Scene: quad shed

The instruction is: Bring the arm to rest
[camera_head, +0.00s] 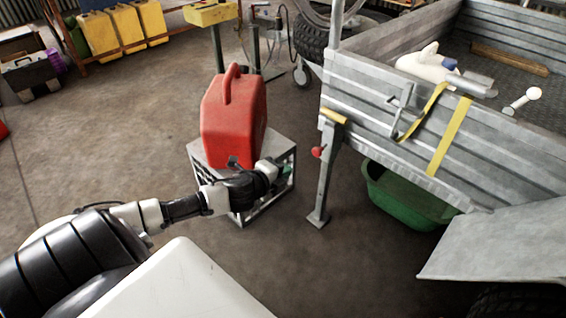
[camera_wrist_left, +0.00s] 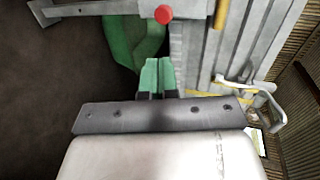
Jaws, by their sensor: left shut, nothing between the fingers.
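My left arm reaches in from the lower left of the head view. Its gripper (camera_head: 286,168) is in front of the metal crate stand, to the right of the red jerry can's base. In the left wrist view the green-tipped fingers (camera_wrist_left: 157,75) are together with nothing between them. The red jerry can (camera_head: 228,115) stands upright on the grey crate stand (camera_head: 243,215). My right gripper does not show in either view.
The grey metal trailer (camera_head: 370,90) stands at the right, with a support leg (camera_head: 326,180) and a red knob (camera_head: 317,152). A green tub (camera_head: 410,198) sits under it. Yellow canisters (camera_head: 120,28) stand at the back left.

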